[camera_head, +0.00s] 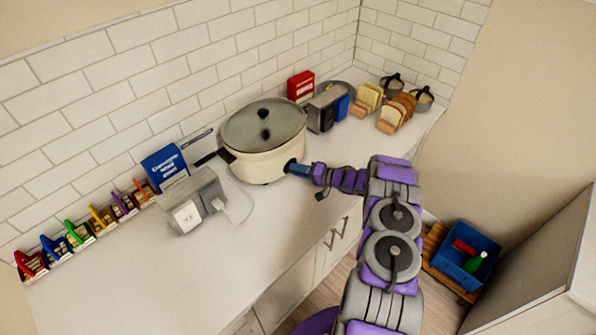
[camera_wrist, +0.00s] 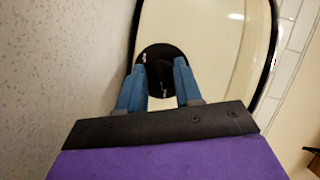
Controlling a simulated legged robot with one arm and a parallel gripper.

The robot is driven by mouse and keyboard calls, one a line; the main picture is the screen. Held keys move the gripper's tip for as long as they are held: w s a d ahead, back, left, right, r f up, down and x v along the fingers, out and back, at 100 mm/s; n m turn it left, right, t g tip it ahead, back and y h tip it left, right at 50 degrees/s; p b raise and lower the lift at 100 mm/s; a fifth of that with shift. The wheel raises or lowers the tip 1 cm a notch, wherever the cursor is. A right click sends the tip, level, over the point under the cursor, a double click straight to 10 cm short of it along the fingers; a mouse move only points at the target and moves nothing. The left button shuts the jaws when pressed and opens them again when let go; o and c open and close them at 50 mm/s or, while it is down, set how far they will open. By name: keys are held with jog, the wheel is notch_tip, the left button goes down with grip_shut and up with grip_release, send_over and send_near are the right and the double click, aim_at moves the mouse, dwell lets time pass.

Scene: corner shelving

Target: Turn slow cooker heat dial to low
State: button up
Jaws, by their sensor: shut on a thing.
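The slow cooker (camera_head: 268,150) is cream with a glass lid and a dark knob on top, standing on the white counter. Its front wall fills much of the wrist view (camera_wrist: 207,42). The round black heat dial (camera_wrist: 160,58) is on that wall, with small white marks on its face. My gripper (camera_wrist: 160,82) has its blue fingers on either side of the dial's raised middle grip and is shut on it. In the head view my gripper (camera_head: 292,168) reaches the cooker's lower right side and hides the dial. The dial's setting cannot be read.
A grey socket box (camera_head: 192,202) with a cord and a blue box (camera_head: 165,163) stand left of the cooker. A toaster (camera_head: 326,108), red box (camera_head: 300,86) and bread (camera_head: 396,111) stand right. The front counter (camera_head: 150,275) is clear. A blue crate (camera_head: 466,254) is below right.

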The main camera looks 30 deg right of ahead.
jog(key=shift+d, duration=0.15)
jog(key=o, duration=1)
jog(key=shift+w+d+f, duration=0.1)
jog(key=shift+d, duration=0.05)
jog(key=shift+s+d, duration=0.1)
jog(key=shift+s, duration=0.2)
jog(key=v, duration=1.7)
jog(key=shift+w, duration=0.15)
jog(key=shift+d, duration=0.1)
